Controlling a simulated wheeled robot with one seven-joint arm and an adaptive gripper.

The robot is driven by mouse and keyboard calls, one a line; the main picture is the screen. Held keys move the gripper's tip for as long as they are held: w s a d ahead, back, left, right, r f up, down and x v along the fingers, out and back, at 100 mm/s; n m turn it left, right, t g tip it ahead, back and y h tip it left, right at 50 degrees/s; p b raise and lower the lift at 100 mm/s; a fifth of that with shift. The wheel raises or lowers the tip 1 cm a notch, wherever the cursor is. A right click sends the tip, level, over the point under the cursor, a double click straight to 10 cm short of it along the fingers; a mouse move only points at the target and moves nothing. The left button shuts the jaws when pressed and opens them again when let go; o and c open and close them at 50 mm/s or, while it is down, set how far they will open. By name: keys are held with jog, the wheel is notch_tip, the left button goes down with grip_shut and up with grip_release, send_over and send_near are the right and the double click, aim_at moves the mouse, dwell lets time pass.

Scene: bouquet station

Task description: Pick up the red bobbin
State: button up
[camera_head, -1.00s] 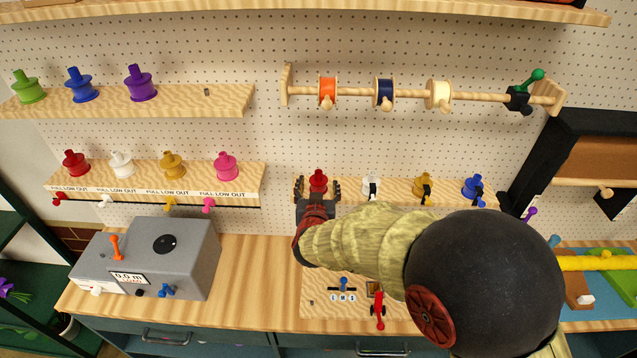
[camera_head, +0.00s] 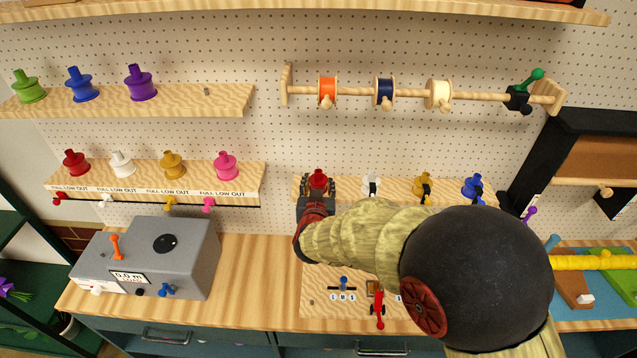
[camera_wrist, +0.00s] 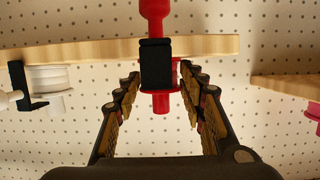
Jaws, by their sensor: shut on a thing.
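A red bobbin (camera_head: 318,178) is at the left end of the lower right shelf (camera_head: 347,188). My gripper (camera_head: 318,186) is shut on it, a finger on either side. In the wrist view the red bobbin (camera_wrist: 160,102) shows between the fingertips of my gripper (camera_wrist: 160,88), with a black clip (camera_wrist: 155,62) across it. Whether it still rests on its holder is hard to tell. Another red bobbin (camera_head: 75,162) stands on the lower left shelf.
White (camera_head: 371,184), ochre (camera_head: 424,186) and blue (camera_head: 474,187) bobbins with black clips stand to the right on the same shelf. A rod with ribbon spools (camera_head: 385,94) runs above. A grey machine (camera_head: 185,255) sits on the bench at left.

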jog(key=shift+c, duration=1.2)
